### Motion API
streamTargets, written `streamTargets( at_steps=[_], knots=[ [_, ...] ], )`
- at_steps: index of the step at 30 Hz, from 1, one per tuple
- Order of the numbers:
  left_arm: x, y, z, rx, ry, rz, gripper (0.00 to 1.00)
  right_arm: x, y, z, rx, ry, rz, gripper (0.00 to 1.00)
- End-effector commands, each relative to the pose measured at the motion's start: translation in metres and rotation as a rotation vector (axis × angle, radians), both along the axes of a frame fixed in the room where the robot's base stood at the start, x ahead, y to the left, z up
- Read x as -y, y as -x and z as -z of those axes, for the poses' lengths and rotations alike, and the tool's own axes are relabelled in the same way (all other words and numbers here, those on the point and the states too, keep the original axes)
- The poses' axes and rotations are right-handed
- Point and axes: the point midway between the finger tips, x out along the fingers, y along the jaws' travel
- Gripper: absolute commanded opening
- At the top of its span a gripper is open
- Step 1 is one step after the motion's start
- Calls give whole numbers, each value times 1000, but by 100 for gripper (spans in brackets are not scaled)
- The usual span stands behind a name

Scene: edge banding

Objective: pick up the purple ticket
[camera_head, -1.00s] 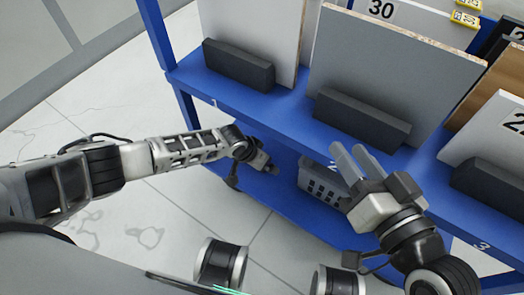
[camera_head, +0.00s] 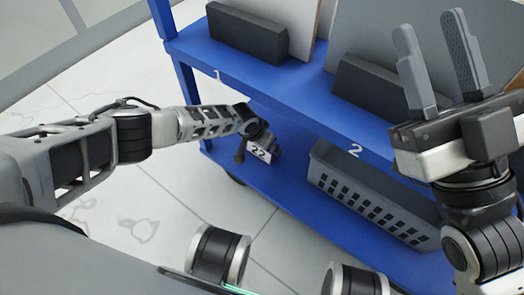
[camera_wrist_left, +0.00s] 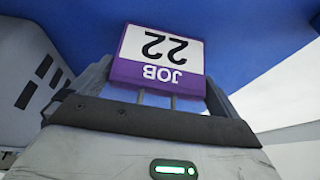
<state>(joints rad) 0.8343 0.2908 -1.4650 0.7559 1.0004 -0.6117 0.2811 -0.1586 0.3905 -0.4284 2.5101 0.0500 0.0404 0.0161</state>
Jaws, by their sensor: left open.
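The purple and white ticket (camera_wrist_left: 160,52) reads "JOB 22", upside down in the left wrist view. It lies between the parted fingers of my left gripper (camera_wrist_left: 157,88), with gaps at its sides; two thin prongs show at its purple edge. In the head view the ticket (camera_head: 261,152) shows small at the end of my left arm, at the lower blue shelf. My left gripper (camera_head: 262,146) is there too, its fingers partly hidden. My right gripper (camera_head: 430,32) is open and empty, raised at the right in front of the upper shelf.
The upper blue shelf (camera_head: 290,90) carries dark blocks (camera_head: 246,32) and upright panels. A grey perforated basket (camera_head: 370,200) stands on the lower blue shelf (camera_head: 285,192), right of the ticket. Pale floor (camera_head: 150,190) lies open in front at the left.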

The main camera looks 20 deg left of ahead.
Motion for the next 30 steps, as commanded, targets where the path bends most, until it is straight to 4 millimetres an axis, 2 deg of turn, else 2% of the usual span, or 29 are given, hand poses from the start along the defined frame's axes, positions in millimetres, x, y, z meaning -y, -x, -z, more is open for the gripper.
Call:
streamTargets(
  at_steps=[8,12,25,30],
  knots=[
    [0,-1,1,1,0,1,100,0,2,-3,29,7,1,35],
    [1,-1,1,1,0,0,69,-1,2,-3,27,6,2,35],
    [1,-1,-5,0,2,-1,69,-1,0,-6,5,-1,-6,35],
    [1,-1,-22,1,1,0,69,3,-12,15,-215,-50,-7,35]
  ],
)
